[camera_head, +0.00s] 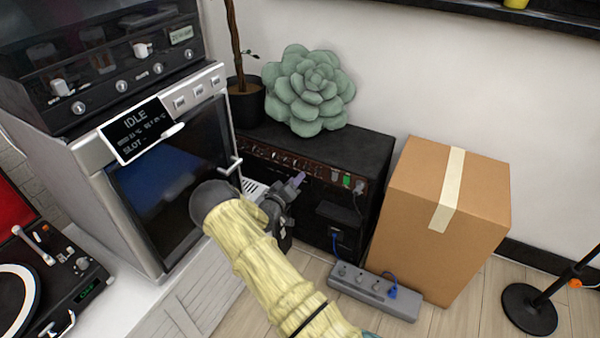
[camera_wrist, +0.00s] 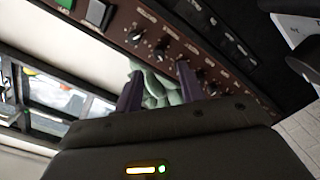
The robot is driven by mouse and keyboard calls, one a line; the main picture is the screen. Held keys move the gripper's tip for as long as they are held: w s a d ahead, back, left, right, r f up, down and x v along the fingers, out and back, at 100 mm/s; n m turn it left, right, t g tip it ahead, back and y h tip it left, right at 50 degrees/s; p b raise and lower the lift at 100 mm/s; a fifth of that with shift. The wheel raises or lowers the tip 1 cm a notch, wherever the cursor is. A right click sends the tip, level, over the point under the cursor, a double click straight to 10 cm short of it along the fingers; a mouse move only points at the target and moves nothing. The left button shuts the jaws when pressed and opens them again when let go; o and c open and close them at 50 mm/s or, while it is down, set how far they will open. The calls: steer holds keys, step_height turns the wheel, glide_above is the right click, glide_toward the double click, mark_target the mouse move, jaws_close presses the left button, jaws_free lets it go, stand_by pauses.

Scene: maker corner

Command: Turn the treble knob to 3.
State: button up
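A black amplifier (camera_head: 350,153) stands against the wall, with a row of small knobs on its reddish-brown control panel (camera_head: 268,153). In the wrist view, the panel (camera_wrist: 153,20) runs diagonally, with dark knobs (camera_wrist: 162,46) along it. The labels are too small to read, so I cannot tell which knob is treble or its setting. My gripper (camera_head: 296,182) is at the amplifier's front, close to the panel. In the wrist view, its two purple fingers (camera_wrist: 158,82) are apart, with nothing visibly held between them. The right finger overlaps the knob row; I cannot tell whether it touches.
A green succulent-shaped object (camera_head: 308,90) sits at the amplifier's back. A cardboard box (camera_head: 425,220) and a grey power strip (camera_head: 372,290) stand to the right. A cabinet-like machine with an IDLE display (camera_head: 135,130) is close on the left.

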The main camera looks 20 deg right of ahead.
steer(key=p+v, duration=0.2)
steer(key=v, duration=0.9)
steer(key=shift+s+a, duration=0.25)
steer(key=shift+a, duration=0.05)
steer(key=s+a+r+g+y, duration=0.4)
steer(key=s+a+r+y, duration=0.25)
steer(key=r+y, duration=0.5)
steer(key=s+r+n+g+y, duration=0.15)
steer(key=s+r, duration=0.25)
steer(key=s, duration=0.6)
steer(key=s+r+m+g+y, duration=0.1)
steer(key=s+r+g, duration=0.25)
steer(key=s, duration=0.75)
step_height(320, 180, up, 35)
steer(key=p, duration=3.5)
steer(key=shift+f+t, duration=0.25)
steer(key=shift+t, duration=0.15)
